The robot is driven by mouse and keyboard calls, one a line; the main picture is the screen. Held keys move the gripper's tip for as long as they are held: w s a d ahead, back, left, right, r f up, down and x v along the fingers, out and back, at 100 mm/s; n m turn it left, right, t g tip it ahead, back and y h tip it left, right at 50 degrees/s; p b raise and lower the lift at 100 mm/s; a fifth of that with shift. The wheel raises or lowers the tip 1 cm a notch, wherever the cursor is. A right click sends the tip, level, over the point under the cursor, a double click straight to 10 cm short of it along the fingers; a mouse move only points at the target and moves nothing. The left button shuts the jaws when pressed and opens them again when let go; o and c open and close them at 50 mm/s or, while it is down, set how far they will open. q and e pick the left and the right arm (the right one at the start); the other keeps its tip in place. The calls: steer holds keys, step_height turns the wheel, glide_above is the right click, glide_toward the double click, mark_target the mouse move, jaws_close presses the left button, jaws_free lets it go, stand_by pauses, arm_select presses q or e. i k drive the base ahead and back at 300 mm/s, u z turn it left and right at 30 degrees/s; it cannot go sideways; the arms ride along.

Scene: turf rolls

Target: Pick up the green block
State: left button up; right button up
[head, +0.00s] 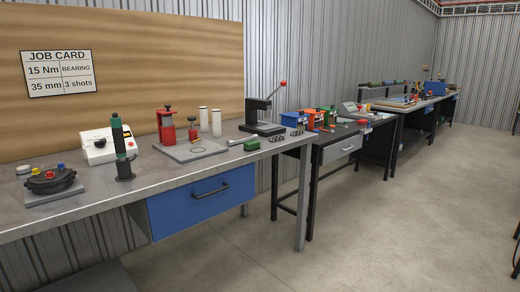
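A small green block (251,144) lies on the grey top of the near workbench (215,172), close to its front right edge. Black parts (276,138) with holes lie just right of it, and a silver cylindrical piece (236,142) lies just left of it. Neither of my grippers shows in the head view, so where they are relative to the block cannot be seen.
A green-and-black upright tool (120,140) stands farther left. A blue drawer (188,203) hangs below the bench. The floor (390,220) at right is clear.

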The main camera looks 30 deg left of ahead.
mark_target(255, 145)
steer(key=u, duration=0.8)
steer(key=i, duration=0.7)
steer(key=u, duration=0.85)
steer(key=i, duration=0.9)
steer(key=z, duration=0.25)
